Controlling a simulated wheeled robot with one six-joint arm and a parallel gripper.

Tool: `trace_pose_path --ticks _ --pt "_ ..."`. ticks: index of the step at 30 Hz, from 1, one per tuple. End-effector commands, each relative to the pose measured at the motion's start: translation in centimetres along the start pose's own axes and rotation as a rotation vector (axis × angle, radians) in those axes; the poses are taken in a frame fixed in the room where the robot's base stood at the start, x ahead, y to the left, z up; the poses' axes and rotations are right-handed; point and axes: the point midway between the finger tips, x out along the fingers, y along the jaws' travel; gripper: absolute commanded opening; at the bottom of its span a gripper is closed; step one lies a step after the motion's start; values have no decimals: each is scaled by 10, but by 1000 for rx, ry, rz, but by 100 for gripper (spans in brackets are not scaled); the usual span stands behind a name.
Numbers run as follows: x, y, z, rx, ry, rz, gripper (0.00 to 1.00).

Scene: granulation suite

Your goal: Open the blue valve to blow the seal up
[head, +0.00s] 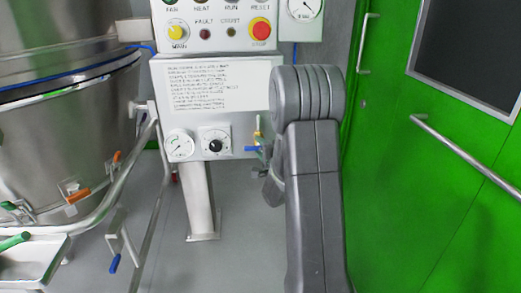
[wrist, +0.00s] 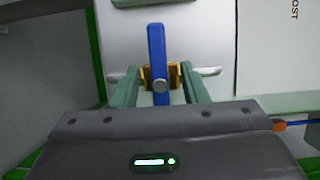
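The blue valve has a blue lever (wrist: 157,50) on a brass body (wrist: 147,78), with a thin pale pipe to each side. In the wrist view the lever stands upright in the picture, between the two green fingers of my gripper (wrist: 160,78). The fingers are apart, with a gap on each side of the lever. In the head view the blue lever (head: 252,149) sticks out to the left at the right edge of the control cabinet. My arm hides much of my gripper and part of the valve there.
The control cabinet (head: 168,75) carries a gauge (head: 179,145), a black knob (head: 215,145) and, above, a red stop button (head: 261,30). A steel vessel (head: 70,130) with rails stands left. A green door (head: 450,170) with a handrail is close on the right.

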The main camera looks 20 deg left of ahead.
Motion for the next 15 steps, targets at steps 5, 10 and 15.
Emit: trace_pose_path --ticks 5,10,15 --pt "0 0 0 0 0 0 40" --pt "0 0 0 0 0 0 16" --pt "0 0 0 0 0 0 0"
